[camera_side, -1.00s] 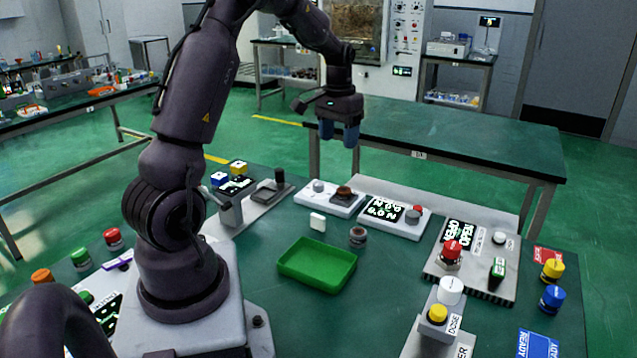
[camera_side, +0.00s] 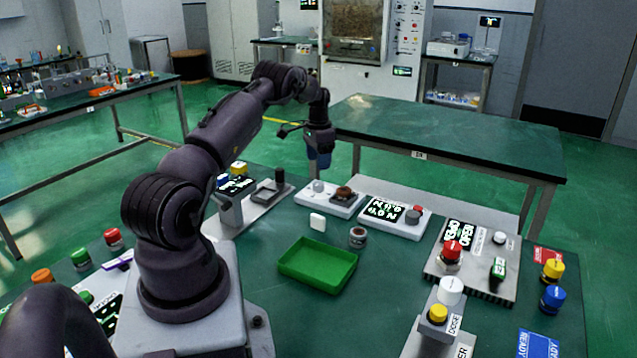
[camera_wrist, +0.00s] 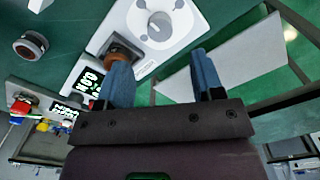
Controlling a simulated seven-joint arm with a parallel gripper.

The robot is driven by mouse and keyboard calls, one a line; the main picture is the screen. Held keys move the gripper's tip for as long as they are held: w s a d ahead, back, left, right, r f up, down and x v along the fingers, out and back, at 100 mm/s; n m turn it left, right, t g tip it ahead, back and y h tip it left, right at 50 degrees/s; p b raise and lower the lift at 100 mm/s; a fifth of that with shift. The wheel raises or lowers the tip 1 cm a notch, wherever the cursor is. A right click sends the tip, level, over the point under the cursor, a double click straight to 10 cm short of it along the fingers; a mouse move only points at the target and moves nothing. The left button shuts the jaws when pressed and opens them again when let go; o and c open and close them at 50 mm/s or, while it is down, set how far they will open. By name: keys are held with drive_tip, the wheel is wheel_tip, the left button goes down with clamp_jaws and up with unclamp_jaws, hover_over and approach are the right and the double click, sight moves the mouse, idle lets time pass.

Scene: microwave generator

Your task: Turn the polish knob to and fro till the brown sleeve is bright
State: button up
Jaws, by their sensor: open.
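The polish knob (camera_side: 318,187) is a round grey knob on the left of a white plate (camera_side: 331,205). The brown sleeve (camera_side: 344,193) sits on the same plate to its right and looks dark brown. My gripper (camera_side: 319,162) is open, pointing down and empty, above the knob end of the plate and apart from it. In the wrist view the knob (camera_wrist: 160,26) shows beyond the gap between the blue fingers (camera_wrist: 162,65). The brown sleeve (camera_wrist: 122,50) is partly hidden there by the left finger.
A white unit with a display (camera_side: 385,211) stands right of the plate. A white block (camera_side: 317,221), a small metal ring piece (camera_side: 357,237) and a green tray (camera_side: 318,266) lie in front. A grey stand (camera_side: 262,197) is at the left.

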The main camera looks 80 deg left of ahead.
sight(319, 184)
wheel_tip(319, 184, down, 8)
drive_tip(key=shift+r, duration=0.1)
drive_tip(key=shift+c, duration=0.4)
drive_tip(key=c, duration=0.8)
drive_tip(key=shift+c, duration=0.2)
drive_tip(key=shift+n, duration=0.3)
drive_tip(key=n, duration=0.5)
drive_tip(key=shift+n, duration=0.3)
drive_tip(key=n, duration=0.6)
drive_tip(key=shift+n, duration=0.4)
